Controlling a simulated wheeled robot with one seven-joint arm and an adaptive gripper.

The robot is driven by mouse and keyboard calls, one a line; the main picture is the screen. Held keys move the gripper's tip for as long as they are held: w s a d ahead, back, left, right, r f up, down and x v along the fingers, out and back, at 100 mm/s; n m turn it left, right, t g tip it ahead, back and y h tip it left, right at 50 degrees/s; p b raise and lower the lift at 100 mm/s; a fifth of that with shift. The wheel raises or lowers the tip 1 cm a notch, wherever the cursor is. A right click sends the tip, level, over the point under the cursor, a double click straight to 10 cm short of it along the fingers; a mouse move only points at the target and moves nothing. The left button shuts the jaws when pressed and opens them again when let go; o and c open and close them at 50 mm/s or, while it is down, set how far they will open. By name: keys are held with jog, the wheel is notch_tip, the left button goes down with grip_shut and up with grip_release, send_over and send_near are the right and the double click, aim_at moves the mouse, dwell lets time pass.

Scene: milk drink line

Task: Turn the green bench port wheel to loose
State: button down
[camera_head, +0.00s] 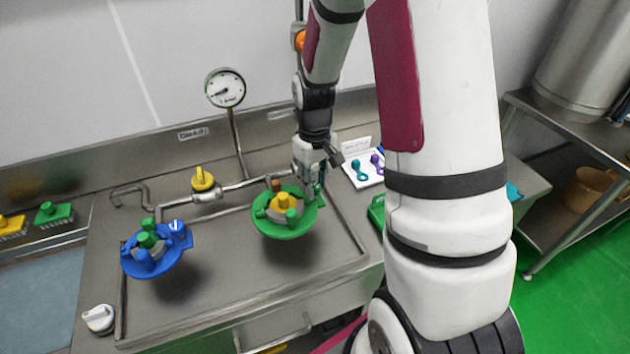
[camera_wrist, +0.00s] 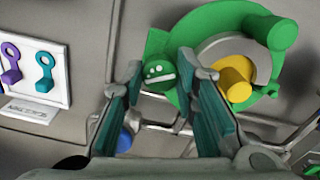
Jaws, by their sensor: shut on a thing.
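The green bench port wheel (camera_head: 272,229) is a round green piece with upright knobs and a yellow centre post (camera_head: 283,201). It sits over the steel bench, right of the blue port. My gripper (camera_head: 315,192) reaches down at its right rim. In the wrist view the fingers of my gripper (camera_wrist: 160,76) stand either side of a green knob (camera_wrist: 157,70) with white marks and are shut on it. The rest of the green wheel (camera_wrist: 215,28) and its yellow post (camera_wrist: 233,84) show at upper right. My fingers partly hide the gripped knob in the head view.
A blue port wheel (camera_head: 150,262) with a green centre is at left. A yellow valve (camera_head: 203,179) sits on the pipe behind, below a pressure gauge (camera_head: 225,88). A white tray (camera_head: 366,176) with small coloured keys lies right of my gripper. A white knob (camera_head: 99,319) is at front left.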

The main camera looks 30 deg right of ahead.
dwell(0.3)
jog(key=c, duration=1.3)
grip_release()
jog(key=shift+r, duration=6)
jog(key=s+a+r+t, duration=0.2)
jog(key=s+a+r, duration=0.2)
jog(key=s+r, duration=0.1)
jog(key=s+a+r+t, duration=0.1)
jog(key=s+a+r, duration=0.3)
jog(key=s+r, duration=0.1)
jog(key=s+a+r+t, duration=0.2)
jog(key=s+a+r, duration=0.2)
jog(key=s, duration=0.3)
jog(key=shift+s+r+m+t, duration=0.3)
jog(key=shift+s+r+m, duration=0.1)
jog(key=shift+r, duration=0.1)
